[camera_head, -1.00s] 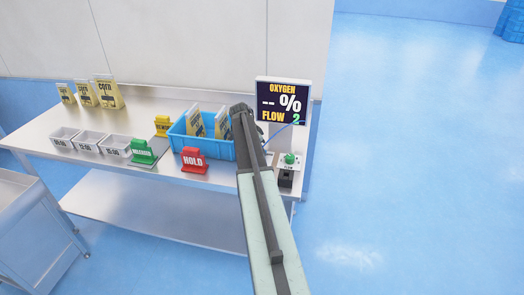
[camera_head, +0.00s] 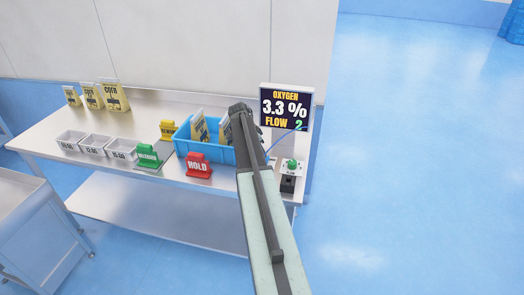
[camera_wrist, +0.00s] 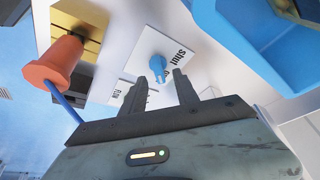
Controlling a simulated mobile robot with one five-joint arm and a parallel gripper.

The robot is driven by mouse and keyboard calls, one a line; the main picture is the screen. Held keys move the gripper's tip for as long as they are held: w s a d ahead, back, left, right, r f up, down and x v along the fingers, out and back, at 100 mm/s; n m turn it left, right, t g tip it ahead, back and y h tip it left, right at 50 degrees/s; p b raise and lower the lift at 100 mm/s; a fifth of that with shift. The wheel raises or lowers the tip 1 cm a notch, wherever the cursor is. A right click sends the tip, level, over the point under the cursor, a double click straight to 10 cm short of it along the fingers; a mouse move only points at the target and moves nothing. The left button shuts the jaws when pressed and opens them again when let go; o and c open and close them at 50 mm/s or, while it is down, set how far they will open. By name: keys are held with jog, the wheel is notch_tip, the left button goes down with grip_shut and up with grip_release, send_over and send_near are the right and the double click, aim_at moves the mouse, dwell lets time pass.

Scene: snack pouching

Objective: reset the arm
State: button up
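My gripper shows in the wrist view (camera_wrist: 158,88) with its two dark fingers apart and nothing between them. A blue knob (camera_wrist: 158,68) on a white plate lettered "Shut" lies just beyond the fingertips. In the head view my arm reaches up over the right part of the bench, and its end hides the fingers. The oxygen display (camera_head: 287,107) behind it reads 3.3 % and flow 2.
A blue crate (camera_head: 215,155) with pouches stands left of my arm; it shows upper right in the wrist view. An orange cylinder (camera_wrist: 52,62) with a blue tube is close at left there. Red HOLD sign (camera_head: 198,165), green knob (camera_head: 292,164) and white trays (camera_head: 95,144) share the bench.

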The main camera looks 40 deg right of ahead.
jog(key=p+v, duration=0.2)
jog(key=v, duration=0.1)
jog(key=shift+a+r, duration=0.2)
jog(key=shift+r, duration=0.1)
jog(key=a+f+n+t+y, duration=0.15)
jog(key=a+n, duration=0.75)
jog(key=a, duration=1.6)
jog(key=s+a+n+y, duration=0.1)
jog(key=s+a+n, duration=0.2)
jog(key=a, duration=0.5)
jog(key=s+a+n, duration=0.3)
jog(key=a+n, duration=0.2)
jog(key=a, duration=0.4)
jog(key=s+a+n+y, duration=0.1)
jog(key=s+a+n, duration=0.2)
jog(key=a, duration=0.5)
jog(key=shift+a+n+y, duration=0.35)
jog(key=shift+a+n, duration=0.05)
jog(key=shift+f+g, duration=0.1)
jog(key=shift+g, duration=0.15)
